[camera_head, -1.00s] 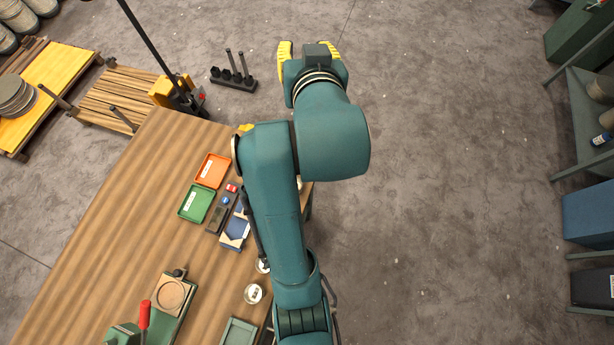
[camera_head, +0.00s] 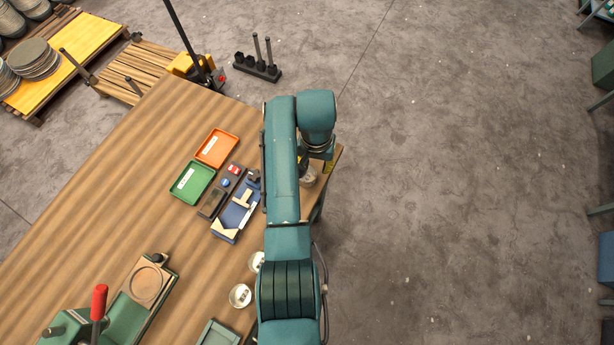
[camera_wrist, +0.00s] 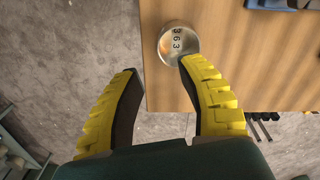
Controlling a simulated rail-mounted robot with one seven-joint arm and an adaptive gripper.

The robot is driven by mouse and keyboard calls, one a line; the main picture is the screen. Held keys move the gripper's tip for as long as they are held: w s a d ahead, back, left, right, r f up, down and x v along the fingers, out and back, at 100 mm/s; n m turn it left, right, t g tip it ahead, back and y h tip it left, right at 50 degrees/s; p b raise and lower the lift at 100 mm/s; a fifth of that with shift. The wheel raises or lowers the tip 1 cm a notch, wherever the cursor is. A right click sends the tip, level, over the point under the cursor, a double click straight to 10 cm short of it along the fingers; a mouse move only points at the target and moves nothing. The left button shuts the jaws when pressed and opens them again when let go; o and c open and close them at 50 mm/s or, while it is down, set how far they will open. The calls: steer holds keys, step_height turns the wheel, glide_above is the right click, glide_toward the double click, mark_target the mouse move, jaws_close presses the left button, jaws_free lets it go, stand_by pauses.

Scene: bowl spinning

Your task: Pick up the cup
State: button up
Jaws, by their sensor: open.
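A small round pale cup (camera_wrist: 180,42) marked "363" stands near the table edge in the wrist view. In the head view the pale round thing (camera_head: 308,176) beside my gripper at the table's right edge appears to be this cup, partly hidden by my arm. My gripper (camera_wrist: 159,67) is open and empty, its two yellow fingers spread apart. The right fingertip overlaps the cup's lower rim in the wrist view; I cannot tell whether they touch. The left finger is over the floor side. In the head view my arm hides most of the gripper.
Two similar pale round containers (camera_head: 240,295) sit by my arm's base. Open floor lies right.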

mark_target(315, 175)
step_height(315, 175, down, 7)
steer(key=shift+w+f+b, duration=0.1)
steer(key=shift+f+b, duration=0.05)
steer(key=shift+b, duration=0.3)
jaws_close()
